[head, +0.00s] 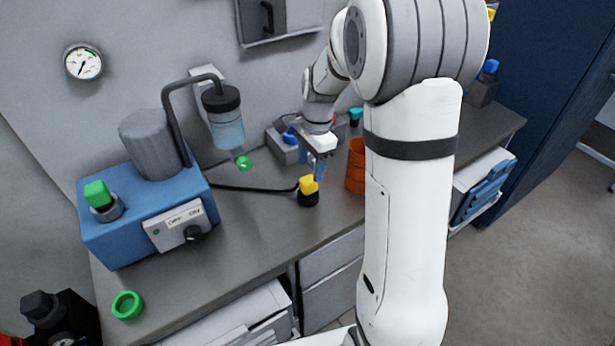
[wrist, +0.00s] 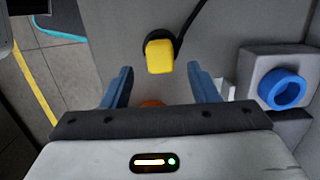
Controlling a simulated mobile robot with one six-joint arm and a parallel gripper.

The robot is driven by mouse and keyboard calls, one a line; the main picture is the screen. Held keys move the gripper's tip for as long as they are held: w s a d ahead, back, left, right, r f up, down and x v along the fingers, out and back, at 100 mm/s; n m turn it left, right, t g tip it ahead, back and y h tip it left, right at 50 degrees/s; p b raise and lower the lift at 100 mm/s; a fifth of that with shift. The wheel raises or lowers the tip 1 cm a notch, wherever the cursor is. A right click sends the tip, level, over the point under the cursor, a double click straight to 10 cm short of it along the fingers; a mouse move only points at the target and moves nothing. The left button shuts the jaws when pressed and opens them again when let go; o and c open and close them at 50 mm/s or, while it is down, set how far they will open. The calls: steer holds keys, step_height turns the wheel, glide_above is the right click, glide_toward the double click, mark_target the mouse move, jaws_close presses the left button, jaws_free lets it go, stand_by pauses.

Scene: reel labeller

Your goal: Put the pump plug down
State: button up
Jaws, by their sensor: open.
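The pump plug (head: 309,185) is a yellow block on a round black base. It stands upright on the grey bench, with a black cable running left toward the blue pump unit. In the wrist view the plug (wrist: 160,55) lies just ahead of the fingertips, in line with the gap between them. My gripper (head: 319,170) has blue fingers and is close above and behind the plug in the head view. In the wrist view my gripper (wrist: 160,78) is spread open with nothing between its fingers.
An orange cup (head: 356,168) stands right of the plug. A grey block with a blue ring (wrist: 283,89) is at the right in the wrist view. The blue pump unit (head: 125,238) and a green ring (head: 127,305) are at the left.

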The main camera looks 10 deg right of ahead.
step_height(320, 180, up, 6)
steer(key=s+r+n+t+h, duration=0.1)
steer(key=s+r+n+t, duration=0.2)
steer(key=s+n, duration=1.1)
steer(key=s, duration=0.7)
steer(key=shift+s+a+r, duration=0.25)
steer(key=shift+s+a, duration=0.05)
steer(key=shift+a, duration=0.1)
